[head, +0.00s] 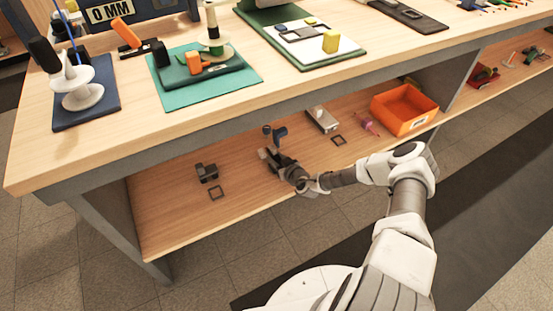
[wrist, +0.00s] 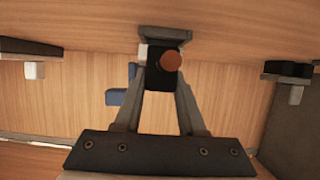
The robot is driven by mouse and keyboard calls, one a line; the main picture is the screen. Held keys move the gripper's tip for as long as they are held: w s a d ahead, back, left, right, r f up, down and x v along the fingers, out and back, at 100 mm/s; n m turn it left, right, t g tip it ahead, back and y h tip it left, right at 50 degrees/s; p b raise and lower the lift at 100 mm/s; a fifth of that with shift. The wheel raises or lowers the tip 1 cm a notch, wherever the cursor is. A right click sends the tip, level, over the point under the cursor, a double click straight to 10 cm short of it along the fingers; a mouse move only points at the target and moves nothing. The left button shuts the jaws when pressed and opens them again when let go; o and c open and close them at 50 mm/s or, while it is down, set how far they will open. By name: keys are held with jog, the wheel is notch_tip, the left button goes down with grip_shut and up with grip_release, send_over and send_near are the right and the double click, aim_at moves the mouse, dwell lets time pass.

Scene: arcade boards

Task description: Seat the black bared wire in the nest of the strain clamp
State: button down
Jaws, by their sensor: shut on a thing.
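My gripper (wrist: 164,82) is shut on a small black piece (wrist: 157,78) with a round copper-brown end (wrist: 171,61), which I take for the black bared wire. In the head view my gripper (head: 270,157) is over the lower shelf, and the wire is too small to make out there. A dark grey block (head: 207,173) with a notched top stands on the shelf left of my gripper, apart from it. It may be the strain clamp; I cannot tell for sure, and its nest is not clear. A small blue piece (head: 280,133) is just behind my gripper and also shows in the wrist view (wrist: 118,97).
Dark square outlines (head: 217,192) (head: 339,140) mark the shelf. A grey-white box (head: 322,119), a pink tool (head: 370,126) and an orange bin (head: 404,107) are to the right. The workbench top (head: 150,120) overhangs the shelf. The shelf's front left is clear.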

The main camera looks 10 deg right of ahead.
jog(key=shift+f+b, duration=0.45)
jog(key=shift+f, duration=0.2)
jog(key=shift+c, duration=2.1)
grip_release()
jog(key=p+v, duration=0.6)
jog(key=v, duration=1.1)
jog(key=shift+r, duration=0.15)
jog(key=shift+s+r, duration=0.1)
